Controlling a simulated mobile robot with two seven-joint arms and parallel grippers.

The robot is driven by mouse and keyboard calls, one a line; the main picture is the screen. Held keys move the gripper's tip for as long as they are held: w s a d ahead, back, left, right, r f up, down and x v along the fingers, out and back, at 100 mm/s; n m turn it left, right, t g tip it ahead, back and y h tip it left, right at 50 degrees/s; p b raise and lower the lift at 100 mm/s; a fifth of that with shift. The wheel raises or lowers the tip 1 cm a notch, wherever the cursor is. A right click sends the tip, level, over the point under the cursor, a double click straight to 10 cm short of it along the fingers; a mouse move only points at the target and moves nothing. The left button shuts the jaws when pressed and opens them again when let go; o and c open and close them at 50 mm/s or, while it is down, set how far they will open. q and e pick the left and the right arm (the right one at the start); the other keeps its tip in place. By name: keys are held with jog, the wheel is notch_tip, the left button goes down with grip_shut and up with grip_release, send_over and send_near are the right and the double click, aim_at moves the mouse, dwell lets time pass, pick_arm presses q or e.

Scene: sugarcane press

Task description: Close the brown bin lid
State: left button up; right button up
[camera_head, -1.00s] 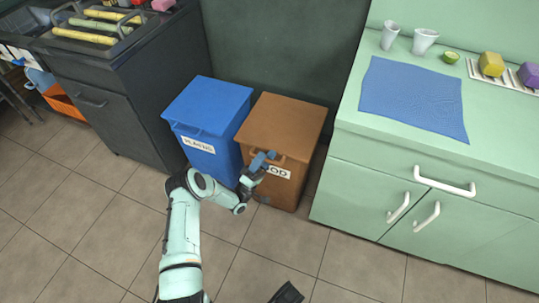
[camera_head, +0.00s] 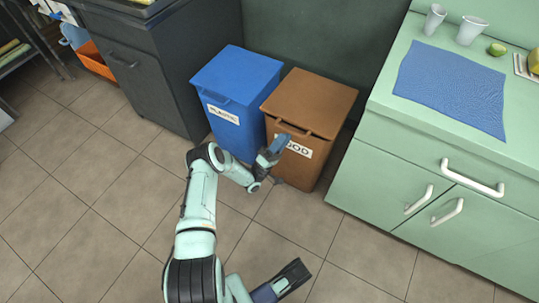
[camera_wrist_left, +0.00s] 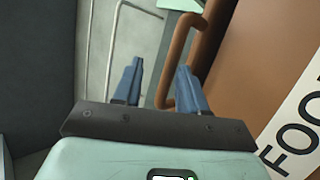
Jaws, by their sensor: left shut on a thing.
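The brown bin (camera_head: 315,175) stands on the tiled floor with a white label ending in "OOD" on its front; the wrist view shows the label (camera_wrist_left: 295,135) as "FOO". My left gripper (camera_head: 281,145) is at the upper front of this bin, partly covering the label.
A blue bin (camera_head: 235,75) marked "PLASTIC" stands close on the left of the brown bin. A green counter (camera_head: 400,145) with white handles stands on the right. A dark cabinet (camera_head: 140,80) is at the left. The tiled floor in front is clear.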

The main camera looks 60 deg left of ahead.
pick_arm(q)
jog(key=s+a+f, duration=0.3)
jog(key=s+f, duration=0.1)
jog(key=f, duration=0.6)
jog(key=shift+f, duration=0.25)
dwell(0.7)
dwell(0.6)
